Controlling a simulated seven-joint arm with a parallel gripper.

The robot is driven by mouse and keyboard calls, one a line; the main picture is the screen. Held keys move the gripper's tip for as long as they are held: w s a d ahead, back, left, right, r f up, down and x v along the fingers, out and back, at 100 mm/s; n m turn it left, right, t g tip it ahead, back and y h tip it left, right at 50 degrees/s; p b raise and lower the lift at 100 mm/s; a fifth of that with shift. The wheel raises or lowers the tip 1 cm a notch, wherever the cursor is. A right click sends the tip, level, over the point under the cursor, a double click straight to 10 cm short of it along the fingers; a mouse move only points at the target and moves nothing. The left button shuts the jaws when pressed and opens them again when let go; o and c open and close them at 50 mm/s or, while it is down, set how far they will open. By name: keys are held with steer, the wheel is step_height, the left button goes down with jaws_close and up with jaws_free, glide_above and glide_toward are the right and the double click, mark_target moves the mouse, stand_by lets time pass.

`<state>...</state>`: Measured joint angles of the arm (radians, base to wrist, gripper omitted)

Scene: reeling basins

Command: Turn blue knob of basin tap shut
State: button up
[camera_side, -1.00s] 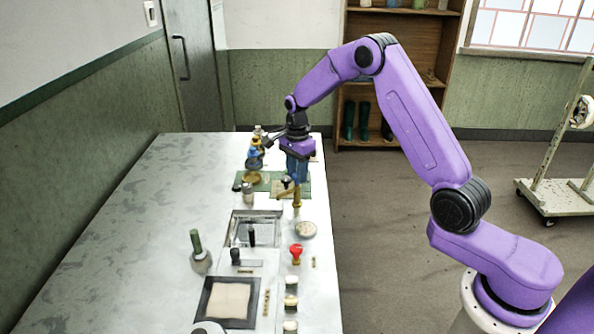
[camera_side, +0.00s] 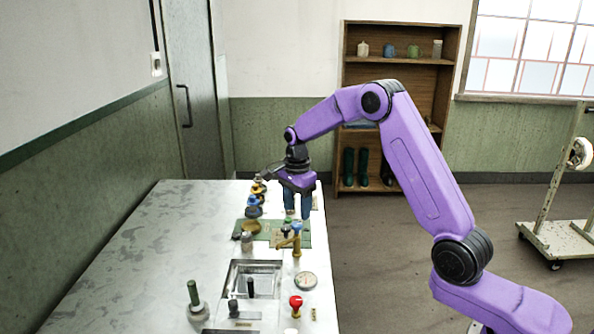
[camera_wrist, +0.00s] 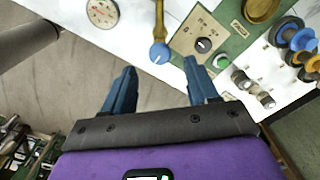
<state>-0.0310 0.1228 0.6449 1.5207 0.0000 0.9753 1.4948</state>
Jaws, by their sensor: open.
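The basin tap is a brass post (camera_side: 297,244) beside the sink in the side view, with its blue knob (camera_side: 296,227) on top. In the wrist view the blue knob (camera_wrist: 159,55) sits on the brass tap (camera_wrist: 159,22), a little beyond the fingertips and between their lines. My gripper (camera_side: 298,217) has its blue fingers pointing down, above and slightly behind the tap in the side view. In the wrist view my gripper (camera_wrist: 160,70) is open and empty, one finger to each side of the knob's line. I see no contact with the knob.
A red knob (camera_side: 296,302) and a round dial (camera_side: 306,281) lie nearer along the counter. The sink (camera_side: 252,280) is left of the tap. A panel with a black knob (camera_wrist: 204,45) and blue spools (camera_wrist: 290,30) are right in the wrist view. The counter's left side is clear.

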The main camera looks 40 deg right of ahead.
mark_target(297, 224)
step_height(297, 224, up, 13)
stand_by(0.3)
steer(key=shift+f, duration=0.1)
steer(key=s+a+f+n, duration=0.1)
steer(key=s+a+n, duration=1.2)
steer(key=s+n, duration=0.25)
steer(key=s+d+f+n, duration=0.2)
steer(key=s+n, duration=0.5)
steer(key=s, duration=0.5)
steer(key=s+d+f+n, duration=0.2)
steer(key=s+n, duration=0.6)
steer(key=s, duration=0.4)
steer(key=shift+s+f, duration=0.4)
steer(key=shift+f, duration=0.45)
steer(key=shift+w, duration=0.1)
